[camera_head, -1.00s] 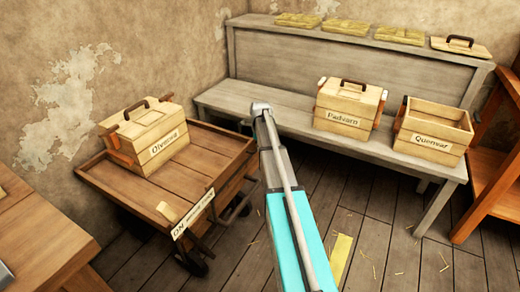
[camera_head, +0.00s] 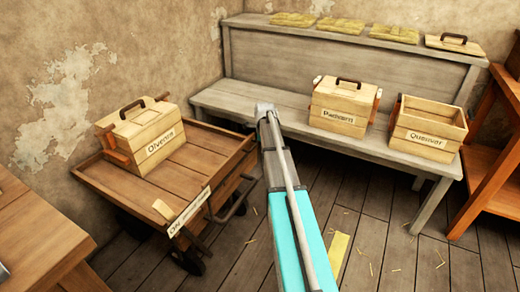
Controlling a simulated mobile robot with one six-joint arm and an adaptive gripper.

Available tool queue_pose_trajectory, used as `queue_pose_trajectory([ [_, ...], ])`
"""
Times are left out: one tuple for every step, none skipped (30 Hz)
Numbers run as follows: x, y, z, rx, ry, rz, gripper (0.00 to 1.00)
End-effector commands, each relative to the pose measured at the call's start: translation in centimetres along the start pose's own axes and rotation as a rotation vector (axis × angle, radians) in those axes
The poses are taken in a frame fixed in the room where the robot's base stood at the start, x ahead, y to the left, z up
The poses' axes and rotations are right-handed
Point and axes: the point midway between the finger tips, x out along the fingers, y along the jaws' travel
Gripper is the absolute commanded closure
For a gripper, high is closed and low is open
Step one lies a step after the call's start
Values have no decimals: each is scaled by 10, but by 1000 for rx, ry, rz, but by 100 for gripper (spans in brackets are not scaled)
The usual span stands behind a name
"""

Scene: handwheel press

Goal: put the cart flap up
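The wooden cart (camera_head: 103,186) stands at the left with a flat plank bed and dark wheels. A pale name strip (camera_head: 188,212) lies along its near right corner. Boards and a dark bar (camera_head: 237,200) show on its right side, below bed level. My gripper is not visible.
A lidded wooden box (camera_head: 146,137) sits at the cart's back. The grey bench (camera_head: 225,97) behind holds another lidded box (camera_head: 341,105) and an open box (camera_head: 428,128). A wooden table (camera_head: 35,235) is at the near left, an orange-brown shelf (camera_head: 485,165) at the right. Floor right of my arm is mostly clear.

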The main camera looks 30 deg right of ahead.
Motion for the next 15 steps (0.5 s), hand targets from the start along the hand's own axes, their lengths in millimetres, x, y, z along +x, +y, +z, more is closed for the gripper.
queue_pose_trajectory([
  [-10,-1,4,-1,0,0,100],
  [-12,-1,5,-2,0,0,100],
  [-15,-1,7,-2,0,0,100],
  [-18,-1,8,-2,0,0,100],
  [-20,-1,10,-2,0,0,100],
  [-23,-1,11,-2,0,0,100],
  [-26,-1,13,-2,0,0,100],
  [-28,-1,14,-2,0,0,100],
  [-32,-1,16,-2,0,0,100],
  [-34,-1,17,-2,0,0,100],
  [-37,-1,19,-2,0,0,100],
  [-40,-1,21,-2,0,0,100],
  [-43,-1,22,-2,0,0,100],
  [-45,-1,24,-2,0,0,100],
  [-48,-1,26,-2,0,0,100],
])
